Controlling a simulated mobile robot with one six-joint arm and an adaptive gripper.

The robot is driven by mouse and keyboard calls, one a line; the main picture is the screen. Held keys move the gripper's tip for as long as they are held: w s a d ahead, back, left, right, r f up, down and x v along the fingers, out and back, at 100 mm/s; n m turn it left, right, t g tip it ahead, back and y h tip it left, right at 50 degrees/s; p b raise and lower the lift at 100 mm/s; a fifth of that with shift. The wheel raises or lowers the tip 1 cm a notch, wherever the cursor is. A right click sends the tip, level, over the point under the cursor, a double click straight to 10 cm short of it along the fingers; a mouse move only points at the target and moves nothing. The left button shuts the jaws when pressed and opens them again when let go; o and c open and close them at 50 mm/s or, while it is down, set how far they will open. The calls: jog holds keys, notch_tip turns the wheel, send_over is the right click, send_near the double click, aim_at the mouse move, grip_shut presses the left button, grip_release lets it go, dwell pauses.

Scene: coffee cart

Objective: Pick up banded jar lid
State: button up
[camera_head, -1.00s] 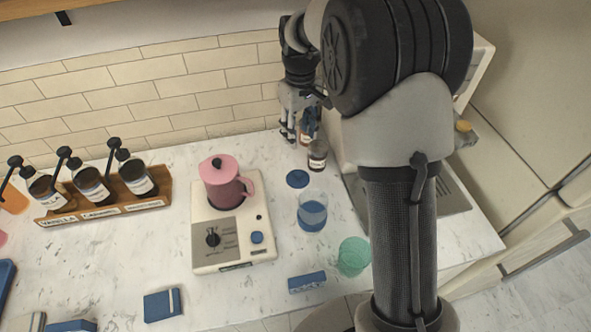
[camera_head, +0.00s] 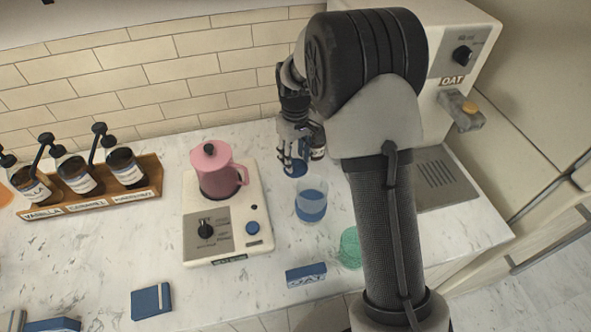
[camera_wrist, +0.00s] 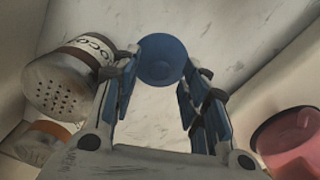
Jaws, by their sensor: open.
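The banded jar lid (camera_head: 297,169) is a flat blue disc on the marble counter, partly hidden behind my fingers in the head view. In the wrist view a round blue piece (camera_wrist: 161,58), which looks like the lid, lies beyond and between my fingertips. The clear jar (camera_head: 311,203) with a blue lower part stands just in front of it. My gripper (camera_head: 293,170) is open, pointing down over the lid with nothing held; it also shows in the wrist view (camera_wrist: 158,85). I cannot tell how far the fingertips are above the counter.
Shakers, one labelled COCO (camera_wrist: 62,82), stand close beside my fingers. A pink pitcher (camera_head: 216,175) sits on a white scale-like base (camera_head: 190,238) to the left. A green cup (camera_head: 349,250) and a blue block (camera_head: 306,274) stand in front. A dispenser marked OAT (camera_head: 440,100) is right.

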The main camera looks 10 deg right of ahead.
jog(key=shift+f, duration=0.8)
jog(key=shift+r, duration=0.1)
jog(key=c, duration=1)
